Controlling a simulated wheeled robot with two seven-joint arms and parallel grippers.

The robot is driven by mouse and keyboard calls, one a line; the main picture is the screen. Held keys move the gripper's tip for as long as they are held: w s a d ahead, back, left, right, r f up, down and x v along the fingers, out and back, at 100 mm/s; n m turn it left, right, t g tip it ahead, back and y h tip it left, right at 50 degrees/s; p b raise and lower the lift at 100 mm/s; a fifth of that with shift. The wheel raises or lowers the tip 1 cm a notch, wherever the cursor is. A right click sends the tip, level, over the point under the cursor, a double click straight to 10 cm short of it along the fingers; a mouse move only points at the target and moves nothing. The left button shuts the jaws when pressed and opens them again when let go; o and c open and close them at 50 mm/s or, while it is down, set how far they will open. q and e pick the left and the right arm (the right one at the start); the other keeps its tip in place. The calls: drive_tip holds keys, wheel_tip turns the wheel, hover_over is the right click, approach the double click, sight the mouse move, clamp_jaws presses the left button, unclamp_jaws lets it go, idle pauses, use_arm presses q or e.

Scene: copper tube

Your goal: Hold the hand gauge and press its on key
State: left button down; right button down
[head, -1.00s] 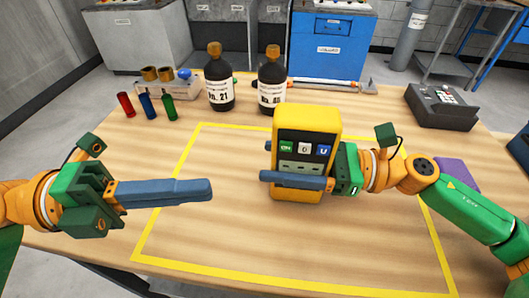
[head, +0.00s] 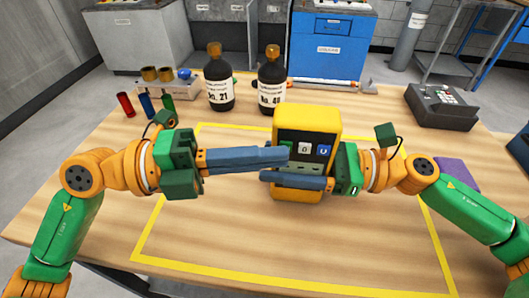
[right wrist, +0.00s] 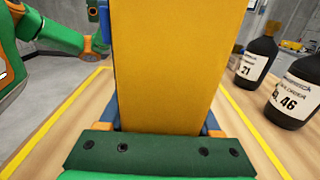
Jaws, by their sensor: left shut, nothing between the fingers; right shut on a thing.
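The yellow hand gauge (head: 308,120) stands upright over the taped area, its dark key panel facing me. My right gripper (head: 297,181) is shut on the gauge from the right. In the right wrist view the gauge (right wrist: 178,60) fills the middle between the fingers. My left gripper (head: 284,156) is shut and empty, its fingertips in front of the left side of the key panel. They cover most of the green on key (head: 287,144); I cannot tell whether they touch it. The white key (head: 305,148) and blue key (head: 323,150) show to its right.
Two dark bottles (head: 219,82) (head: 271,82) stand behind the gauge. Red (head: 125,105), blue and green tubes stand at the back left near a rack. A dark device (head: 440,106) sits at the back right. The front of the yellow-taped area is clear.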

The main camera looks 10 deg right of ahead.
use_arm(q)
drive_tip(key=shift+w+d, duration=0.2)
drive_tip(key=shift+w, duration=0.7)
use_arm(e)
drive_tip(key=shift+w, duration=0.1)
use_arm(q)
drive_tip(key=s+a, duration=0.3)
drive_tip(key=a, duration=0.8)
drive_tip(key=shift+s, duration=0.35)
use_arm(e)
unclamp_jaws()
drive_tip(key=shift+r, duration=0.1)
